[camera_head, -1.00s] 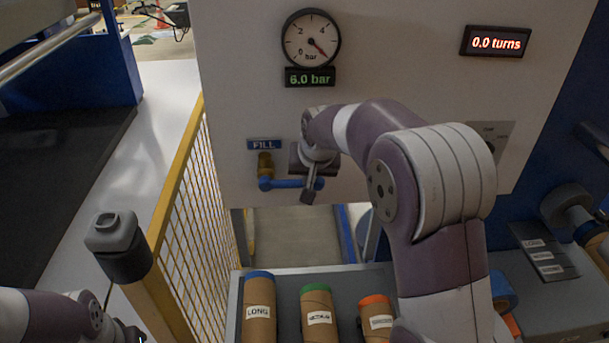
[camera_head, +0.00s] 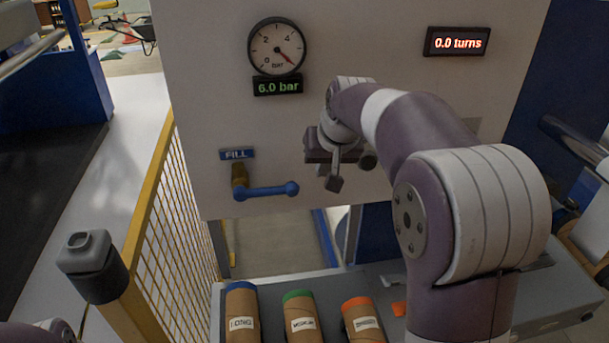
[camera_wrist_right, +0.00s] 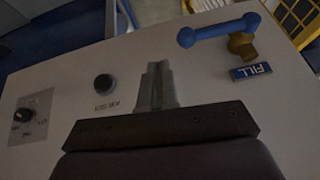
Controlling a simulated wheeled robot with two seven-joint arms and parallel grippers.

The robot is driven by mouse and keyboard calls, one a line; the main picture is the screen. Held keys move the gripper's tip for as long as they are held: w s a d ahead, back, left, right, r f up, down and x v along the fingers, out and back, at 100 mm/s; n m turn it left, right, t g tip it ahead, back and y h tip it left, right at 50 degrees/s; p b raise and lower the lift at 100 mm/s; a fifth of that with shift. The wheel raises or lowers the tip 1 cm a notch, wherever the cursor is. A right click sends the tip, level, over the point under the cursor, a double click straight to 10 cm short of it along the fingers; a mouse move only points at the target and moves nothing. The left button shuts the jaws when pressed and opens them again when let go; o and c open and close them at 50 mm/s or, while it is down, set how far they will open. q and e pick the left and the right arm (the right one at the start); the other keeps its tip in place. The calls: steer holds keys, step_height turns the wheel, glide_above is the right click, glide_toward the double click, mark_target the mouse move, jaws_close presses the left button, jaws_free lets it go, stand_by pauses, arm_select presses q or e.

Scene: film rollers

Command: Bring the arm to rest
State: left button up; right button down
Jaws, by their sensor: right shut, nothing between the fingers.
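My right arm reaches up from the lower right in the head view. Its gripper (camera_head: 334,182) hangs in front of the pale panel (camera_head: 400,90), to the right of the blue fill valve handle (camera_head: 266,190) and apart from it. The right gripper is shut and empty; its fingers (camera_wrist_right: 157,85) show together in the right wrist view. The blue handle also shows at the top right of that view (camera_wrist_right: 220,30), clear of the fingers. My left gripper is out of view; only a bit of the left arm shows at the bottom left edge of the head view.
The gauge (camera_head: 277,47) reads 6.0 bar and the counter (camera_head: 457,42) 0.0 turns. Three labelled rollers, blue-capped (camera_head: 242,310), green-capped (camera_head: 301,312) and orange-capped (camera_head: 363,315), lie below. A yellow mesh fence (camera_head: 170,200) and a dark-capped post (camera_head: 92,268) stand left. A black knob (camera_wrist_right: 103,82) is on the panel.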

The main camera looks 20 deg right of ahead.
steer(key=shift+s+d+r, duration=0.1)
steer(key=shift+s+r, duration=0.25)
steer(key=shift+s, duration=0.1)
steer(key=shift+w, duration=0.15)
steer(key=s+a+f+n+g, duration=0.1)
steer(key=s+a+f, duration=0.2)
steer(key=s+f, duration=0.3)
steer(key=s+a+f+n+g+b, duration=0.1)
steer(key=s+a+f, duration=0.2)
steer(key=s+f, duration=0.3)
steer(key=s+a+f+n+g, duration=0.1)
steer(key=s+a+f+g, duration=0.1)
steer(key=s+a+f, duration=0.2)
step_height(320, 180, down, 5)
steer(key=s, duration=0.2)
steer(key=shift+s+r+n, duration=0.2)
steer(key=shift+s+n, duration=0.1)
steer(key=shift+s, duration=0.05)
